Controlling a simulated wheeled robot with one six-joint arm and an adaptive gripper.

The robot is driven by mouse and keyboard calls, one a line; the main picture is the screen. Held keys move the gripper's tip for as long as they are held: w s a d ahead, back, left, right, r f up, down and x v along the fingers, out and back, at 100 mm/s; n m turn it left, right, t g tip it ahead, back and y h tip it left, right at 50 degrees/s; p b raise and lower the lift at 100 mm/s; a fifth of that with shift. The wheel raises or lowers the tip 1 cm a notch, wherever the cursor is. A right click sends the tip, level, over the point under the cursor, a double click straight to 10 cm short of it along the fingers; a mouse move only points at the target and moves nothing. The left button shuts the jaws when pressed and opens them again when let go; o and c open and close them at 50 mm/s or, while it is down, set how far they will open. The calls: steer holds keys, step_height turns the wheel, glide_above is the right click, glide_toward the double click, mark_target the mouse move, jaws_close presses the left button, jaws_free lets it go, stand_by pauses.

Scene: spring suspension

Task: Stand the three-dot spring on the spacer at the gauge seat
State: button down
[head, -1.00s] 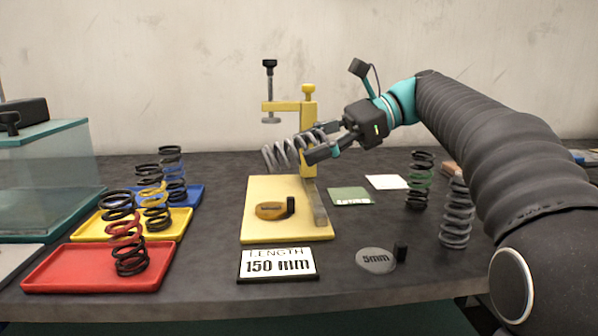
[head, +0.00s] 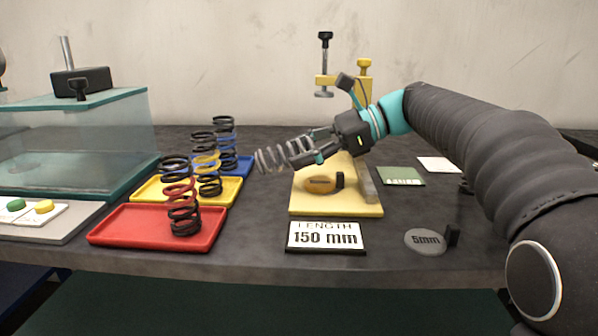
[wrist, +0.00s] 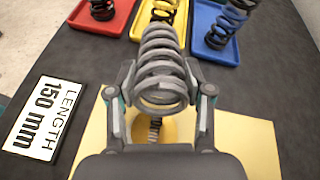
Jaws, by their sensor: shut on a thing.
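My gripper (head: 318,151) is shut on a plain grey spring (head: 285,155) and holds it tilted, nearly lying, in the air left of the gauge. In the wrist view the spring (wrist: 160,62) sits between the two fingers. I cannot make out dots on it. The yellow gauge base (head: 330,208) lies below and to the right, with an upright post and a screw clamp (head: 325,80). An orange spacer (head: 320,185) with a dark tab rests on the base; in the wrist view it is partly hidden under the spring.
A red tray (head: 120,232), yellow tray (head: 150,192) and blue tray (head: 243,163) with dark springs stand at left. A 150 mm length card (head: 326,237) lies in front. A grey 5mm disc (head: 424,240) and a green card (head: 400,176) are at right.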

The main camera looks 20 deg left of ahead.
mark_target(300, 189)
steer(key=shift+a+f, duration=0.15)
steer(key=shift+a, duration=0.15)
steer(key=shift+f, duration=1.8)
steer(key=shift+f, duration=0.15)
steer(key=shift+c, duration=2.3)
jaws_free()
steer(key=shift+f, duration=0.1)
